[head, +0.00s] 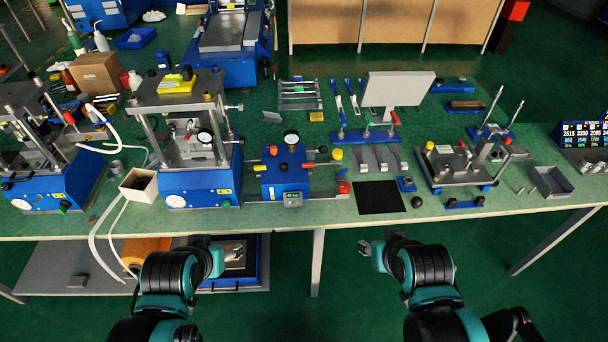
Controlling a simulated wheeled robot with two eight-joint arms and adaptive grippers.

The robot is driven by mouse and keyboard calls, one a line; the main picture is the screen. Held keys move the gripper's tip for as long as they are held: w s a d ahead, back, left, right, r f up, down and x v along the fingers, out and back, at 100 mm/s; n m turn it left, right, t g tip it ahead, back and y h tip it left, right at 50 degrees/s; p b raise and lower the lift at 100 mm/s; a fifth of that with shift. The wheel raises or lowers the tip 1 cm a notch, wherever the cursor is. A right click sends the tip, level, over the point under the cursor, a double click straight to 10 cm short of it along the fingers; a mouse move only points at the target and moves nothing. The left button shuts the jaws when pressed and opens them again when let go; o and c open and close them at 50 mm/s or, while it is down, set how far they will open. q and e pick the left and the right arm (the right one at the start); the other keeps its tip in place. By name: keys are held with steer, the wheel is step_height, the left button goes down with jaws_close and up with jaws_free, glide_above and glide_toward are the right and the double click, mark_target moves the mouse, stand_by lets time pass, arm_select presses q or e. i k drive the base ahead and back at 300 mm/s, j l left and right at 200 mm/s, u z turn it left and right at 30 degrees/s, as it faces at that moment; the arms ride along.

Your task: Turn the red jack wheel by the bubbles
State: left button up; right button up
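Several red knobs show on the bench, and I cannot tell which is the jack wheel; bubble vials are too small to make out. The blue box (286,180) at the bench's centre has a red knob (273,150) at its back left and a larger red knob (343,187) at its right. My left gripper (238,250) and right gripper (364,248) are both in front of the bench edge, apart from everything on top. Their fingers are too small to read.
Blue presses (200,185) with posts and hoses crowd the left. A black mat (379,197) lies near the front edge beside the blue box. A grey tray (552,182) and a number display (582,135) stand at the right. The green bench front (300,218) is mostly clear.

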mark_target(344, 187)
steer(key=i+j+u, duration=0.55)
steer(key=i+j, duration=0.15)
steer(key=i, duration=0.3)
steer(key=k+z, duration=0.15)
steer(key=z, duration=0.35)
steer(key=k+l+z, duration=0.15)
steer(key=z, duration=0.35)
steer(key=k+l+z, duration=0.1)
steer(key=l+z, duration=0.15)
steer(key=z, duration=0.25)
